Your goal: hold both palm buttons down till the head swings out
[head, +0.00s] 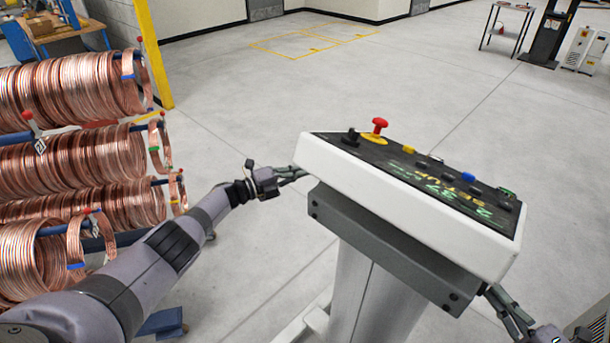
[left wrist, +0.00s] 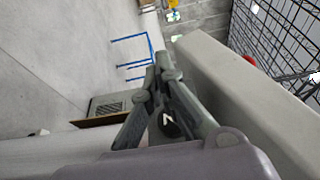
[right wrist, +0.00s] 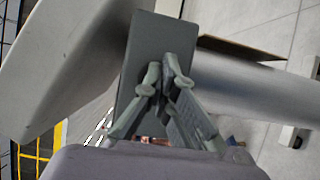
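The console (head: 400,200) is a white-edged pedestal box with a dark, sloped top. A red mushroom button (head: 379,125) on a yellow base and a black knob (head: 351,138) stand at its far left. I cannot make out palm buttons on its sides. My left gripper (head: 303,174) is shut and empty, its tips at the console's left side; contact cannot be told. It also shows in the left wrist view (left wrist: 164,68). My right gripper (head: 493,290) is low by the console's right end. In the right wrist view (right wrist: 162,68) its fingers are together, empty, before a grey plate (right wrist: 150,55).
A rack of copper coils (head: 75,160) stands at the left, near my left arm. A yellow post (head: 152,50) is beside it. A small table (head: 507,30) stands far back right. The floor behind the console is clear. The swinging head cannot be picked out.

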